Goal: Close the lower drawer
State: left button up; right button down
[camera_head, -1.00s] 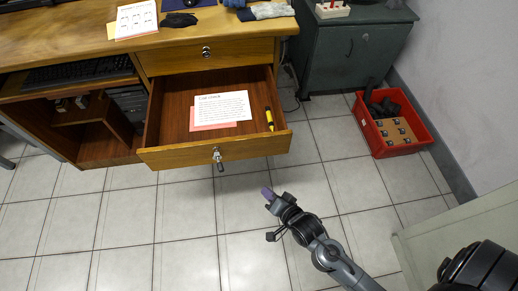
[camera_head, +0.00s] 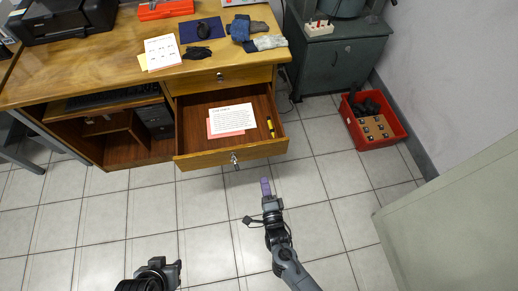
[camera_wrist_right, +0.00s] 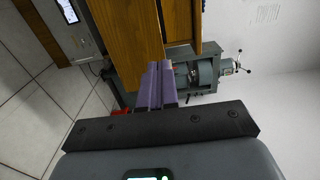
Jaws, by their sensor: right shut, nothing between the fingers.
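The lower drawer (camera_head: 215,157) of the wooden desk is pulled out, with a metal knob (camera_head: 234,158) on its front. Inside lie a printed white sheet (camera_head: 233,118) over a pink one and a yellow marker (camera_head: 270,127). The upper drawer (camera_head: 222,79) is shut. My right gripper (camera_head: 265,184), with purple fingers, is shut and empty. In the head view it is in front of the drawer, to the right of the knob, apart from the drawer front. In the right wrist view the fingers (camera_wrist_right: 157,84) point toward the wooden front (camera_wrist_right: 130,40).
A red crate (camera_head: 392,139) stands on the floor at right beside a grey cabinet (camera_head: 338,62). A pale grey panel (camera_head: 465,220) is at lower right. The tiled floor before the desk is clear. A printer, mouse and gloves lie on the desktop.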

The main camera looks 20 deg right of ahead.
jog(key=b, duration=0.5)
send_near(256, 146)
jog(key=w, duration=0.5)
jog(key=shift+w+f, duration=0.1)
jog(key=shift+f, duration=0.1)
jog(key=shift+w+d+r, duration=0.1)
jog(key=shift+w+d, duration=0.05)
jog(key=shift+w, duration=0.65)
jog(key=shift+w, duration=0.15)
